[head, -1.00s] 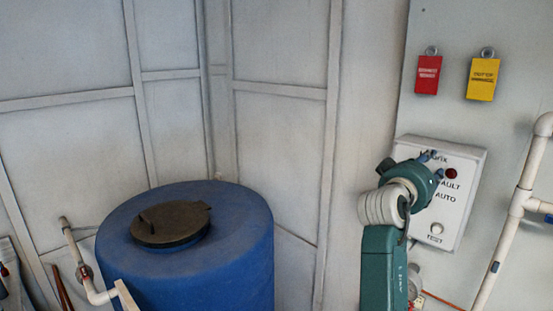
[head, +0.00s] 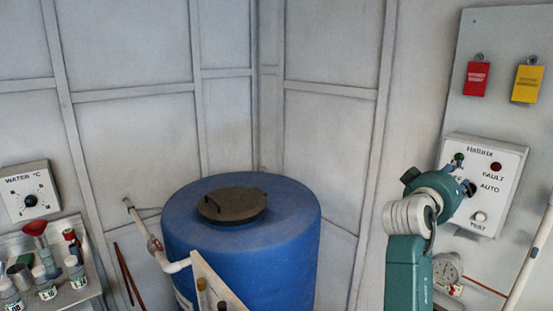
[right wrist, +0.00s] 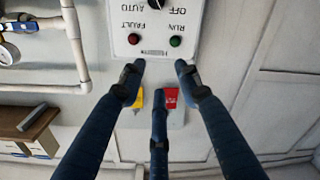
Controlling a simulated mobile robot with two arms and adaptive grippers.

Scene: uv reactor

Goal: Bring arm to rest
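My right arm (head: 408,265), teal with a pale ringed joint, rises at the right of the head view. My right gripper (head: 464,172) is at its top, in front of the left part of a white control box and hiding some of it. In the right wrist view the right gripper (right wrist: 158,85) has its dark blue fingers spread apart with nothing between them. The control box (right wrist: 155,30) shows upside down beyond the fingertips. My left gripper is in neither view.
Red (head: 476,79) and yellow (head: 527,83) tags hang above the control box (head: 510,165). White pipes run at the right edge. A shelf of bottles (head: 75,272) sits at lower left.

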